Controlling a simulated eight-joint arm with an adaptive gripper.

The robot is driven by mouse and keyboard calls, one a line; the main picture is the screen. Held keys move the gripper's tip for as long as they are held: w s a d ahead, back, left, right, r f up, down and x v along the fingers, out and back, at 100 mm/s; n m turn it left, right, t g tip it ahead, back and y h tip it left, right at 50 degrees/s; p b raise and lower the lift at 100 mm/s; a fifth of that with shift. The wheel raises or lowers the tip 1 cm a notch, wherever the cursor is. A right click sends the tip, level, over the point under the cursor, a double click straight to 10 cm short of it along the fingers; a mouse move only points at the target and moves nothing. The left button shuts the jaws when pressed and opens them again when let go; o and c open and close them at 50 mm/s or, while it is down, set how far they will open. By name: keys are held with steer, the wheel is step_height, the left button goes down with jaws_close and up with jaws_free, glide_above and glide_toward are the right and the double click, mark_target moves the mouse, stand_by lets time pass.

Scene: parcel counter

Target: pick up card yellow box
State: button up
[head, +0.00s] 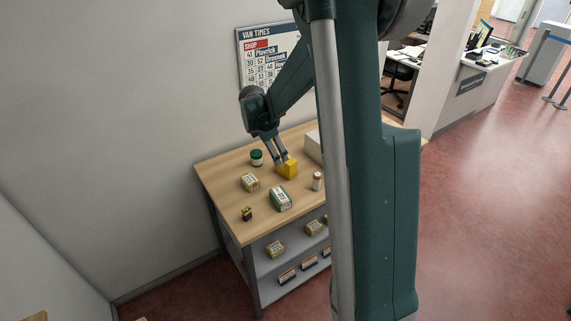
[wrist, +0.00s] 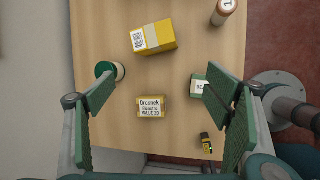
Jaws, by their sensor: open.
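The yellow box (head: 288,169) stands on the wooden counter, just by my gripper's fingertips in the head view. In the wrist view the yellow box (wrist: 158,37), with a white printed label on its left end, lies beyond the fingertips near the top of the picture. My gripper (head: 279,160) is above the counter with its fingers apart. In the wrist view my gripper (wrist: 158,88) is wide open, with nothing held between the fingers.
On the counter (head: 222,187) are a labelled tan box (wrist: 152,107), a green-lidded jar (head: 256,157), a green-and-white box (head: 281,198), a bottle (head: 317,181), a small black-and-yellow item (head: 247,213) and a white box (head: 313,147). A wall with a poster (head: 266,52) stands behind.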

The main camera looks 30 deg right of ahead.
mark_target(286, 166)
steer(key=w+d+f+n+g+p, duration=0.1)
steer(key=w+d+f+n+p, duration=0.2)
steer(key=d+f, duration=0.3)
steer(key=shift+w+d, duration=0.35)
steer(key=shift+w, duration=0.05)
steer(key=shift+f+h, duration=0.1)
steer(key=shift+h, duration=0.2)
steer(key=shift+p+x, duration=0.35)
steer(key=shift+x, duration=0.85)
steer(key=shift+d+f, duration=0.1)
steer(key=shift+f, duration=0.1)
steer(key=shift+p+x, duration=0.55)
steer(key=shift+x, duration=1.85)
steer(key=c, duration=1.1)
